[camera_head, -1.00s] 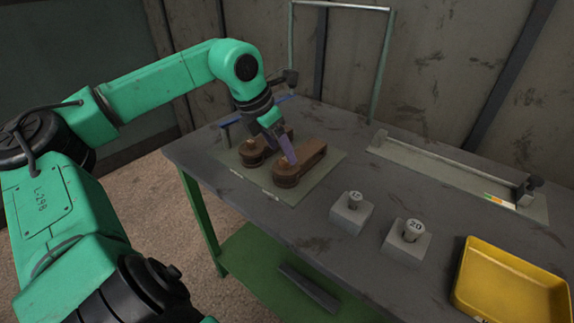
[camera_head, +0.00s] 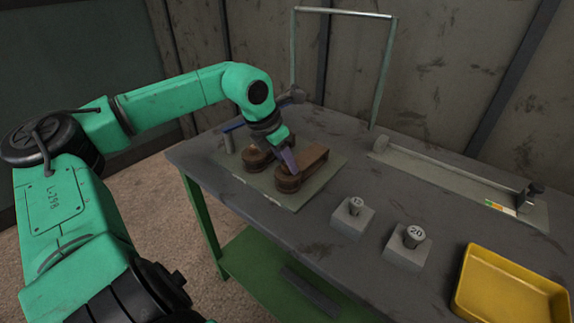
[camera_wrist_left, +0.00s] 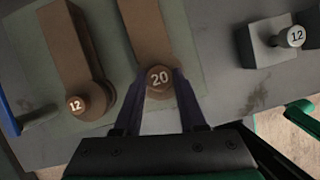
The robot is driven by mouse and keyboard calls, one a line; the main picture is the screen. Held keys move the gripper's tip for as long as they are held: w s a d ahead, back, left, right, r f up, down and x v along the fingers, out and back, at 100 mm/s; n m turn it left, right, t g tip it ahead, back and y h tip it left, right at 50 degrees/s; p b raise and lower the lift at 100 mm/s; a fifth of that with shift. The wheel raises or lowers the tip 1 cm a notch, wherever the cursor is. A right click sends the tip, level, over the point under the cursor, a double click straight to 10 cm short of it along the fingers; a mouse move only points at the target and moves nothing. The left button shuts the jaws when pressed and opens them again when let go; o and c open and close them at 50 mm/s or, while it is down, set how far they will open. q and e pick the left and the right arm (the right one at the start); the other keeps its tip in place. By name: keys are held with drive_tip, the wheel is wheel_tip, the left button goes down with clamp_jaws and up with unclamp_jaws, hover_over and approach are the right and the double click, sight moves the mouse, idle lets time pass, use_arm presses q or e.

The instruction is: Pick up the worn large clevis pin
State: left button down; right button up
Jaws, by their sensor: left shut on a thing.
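The large pin, its round head marked 20 (camera_wrist_left: 159,76), sits in the end of a brown clevis block (camera_head: 307,165) on the mat, also seen in the left wrist view (camera_wrist_left: 143,25). My left gripper (camera_wrist_left: 158,88) is shut on this pin head, a purple finger on each side. In the head view, the left gripper (camera_head: 289,168) points down at the near end of the block and hides most of the pin. A smaller pin marked 12 (camera_wrist_left: 76,104) sits in the neighbouring brown clevis block (camera_wrist_left: 72,50). My right gripper is not in view.
Two grey blocks, one (camera_head: 352,220) with a pin marked 12 and one (camera_head: 407,248) with a pin marked 20, stand on the table. A yellow tray (camera_head: 470,285) is at the right. A long gauge-like fixture (camera_head: 440,170) lies at the back.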

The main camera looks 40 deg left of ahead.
use_arm(q)
wheel_tip(320, 180, up, 20)
drive_tip(key=p, duration=0.2)
drive_tip(key=shift+f, duration=0.15)
idle(0.9)
